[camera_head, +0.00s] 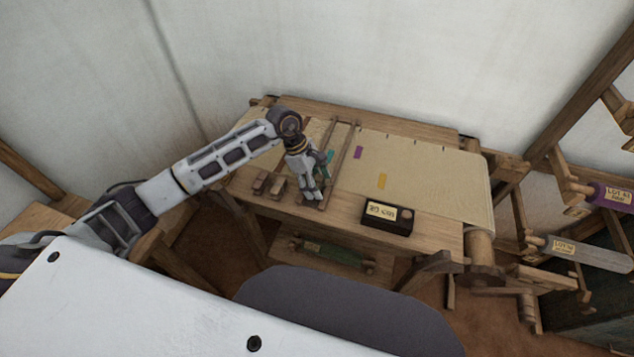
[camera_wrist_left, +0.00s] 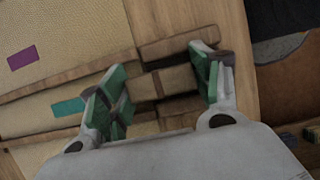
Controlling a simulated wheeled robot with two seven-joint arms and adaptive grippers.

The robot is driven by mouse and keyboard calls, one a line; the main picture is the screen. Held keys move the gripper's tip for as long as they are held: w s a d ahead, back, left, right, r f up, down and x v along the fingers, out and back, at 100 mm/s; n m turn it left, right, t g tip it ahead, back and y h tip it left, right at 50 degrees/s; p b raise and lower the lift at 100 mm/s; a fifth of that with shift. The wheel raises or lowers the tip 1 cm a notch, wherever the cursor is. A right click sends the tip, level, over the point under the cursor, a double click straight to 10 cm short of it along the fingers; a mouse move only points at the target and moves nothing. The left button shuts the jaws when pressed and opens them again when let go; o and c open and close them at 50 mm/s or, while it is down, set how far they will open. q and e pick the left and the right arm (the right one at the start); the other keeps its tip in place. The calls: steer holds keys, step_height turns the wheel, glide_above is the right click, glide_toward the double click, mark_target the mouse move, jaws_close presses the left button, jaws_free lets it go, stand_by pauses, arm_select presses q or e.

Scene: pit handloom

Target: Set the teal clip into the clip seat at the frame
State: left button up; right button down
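A small flat teal piece (camera_head: 329,156) lies on the cream cloth beside a wooden bar; it also shows in the left wrist view (camera_wrist_left: 68,107), left of the fingers. I cannot tell whether it is the clip. My left gripper (camera_head: 316,196) points down over the loom's front board. In the left wrist view its green-padded fingers (camera_wrist_left: 160,88) are spread wide, with wooden blocks (camera_wrist_left: 166,83) showing between them and nothing clearly clamped. I cannot make out which wooden part is the clip seat. My right gripper is not in view.
A purple patch (camera_head: 358,152) and a yellow patch (camera_head: 382,180) lie on the cloth (camera_head: 430,175). A black labelled box (camera_head: 388,216) sits on the front board. Wooden blocks (camera_head: 268,184) stand left of the gripper. Labelled spools (camera_head: 612,196) hang at right.

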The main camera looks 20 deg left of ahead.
arm_select(q)
steer(key=shift+o, duration=1.4)
steer(key=shift+r, duration=0.2)
steer(key=v, duration=1.2)
steer(key=shift+b, duration=0.45)
steer(key=shift+s+f, duration=0.1)
